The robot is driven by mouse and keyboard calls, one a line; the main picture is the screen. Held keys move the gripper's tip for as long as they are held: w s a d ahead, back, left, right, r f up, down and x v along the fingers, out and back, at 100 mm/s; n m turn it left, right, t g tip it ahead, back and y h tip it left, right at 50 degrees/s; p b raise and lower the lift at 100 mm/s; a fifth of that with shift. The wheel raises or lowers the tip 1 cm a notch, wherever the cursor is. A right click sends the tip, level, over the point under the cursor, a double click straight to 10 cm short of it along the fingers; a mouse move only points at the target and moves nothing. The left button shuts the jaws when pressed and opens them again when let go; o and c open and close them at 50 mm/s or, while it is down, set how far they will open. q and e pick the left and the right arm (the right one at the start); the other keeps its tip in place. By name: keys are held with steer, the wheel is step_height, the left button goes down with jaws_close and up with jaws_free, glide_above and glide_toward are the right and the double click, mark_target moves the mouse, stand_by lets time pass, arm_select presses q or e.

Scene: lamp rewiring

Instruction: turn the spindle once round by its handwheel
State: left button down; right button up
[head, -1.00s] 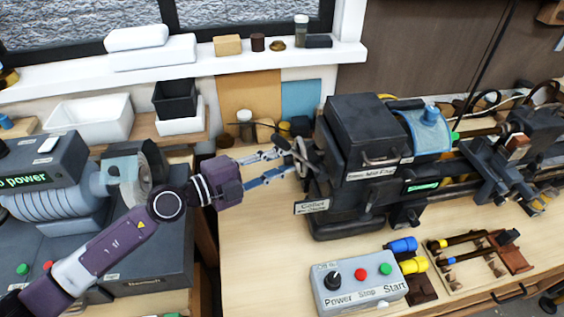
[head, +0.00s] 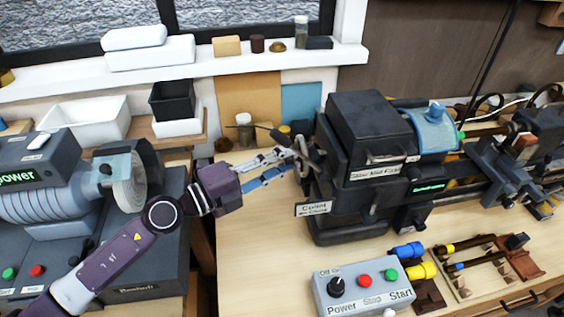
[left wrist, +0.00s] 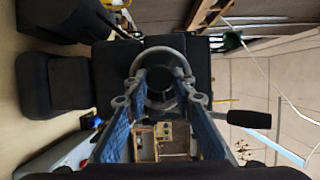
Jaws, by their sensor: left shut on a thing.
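The grey handwheel (head: 306,151) sits on the left end of the dark lathe headstock (head: 352,170). In the left wrist view the handwheel (left wrist: 161,53) shows as a round rim with a dark hub, and a dark grip (left wrist: 249,119) sticks out to the right. My left gripper (head: 289,166) reaches it from the left. Its two blue-sided fingers (left wrist: 160,90) lie on either side of the hub and are shut on the handwheel. The exact contact is partly hidden by the fingers. My right gripper is not in view.
A control box (head: 365,287) with a knob and buttons stands in front of the headstock. A tool tray (head: 470,292) lies to its right. A grinder-like machine (head: 60,190) stands at left, near my left arm. The bench front left of the control box is clear.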

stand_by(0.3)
arm_select(q)
steer(key=c, duration=1.6)
jaws_free()
steer(key=shift+s, duration=0.1)
steer(key=shift+v, duration=6)
steer(key=shift+f, duration=0.1)
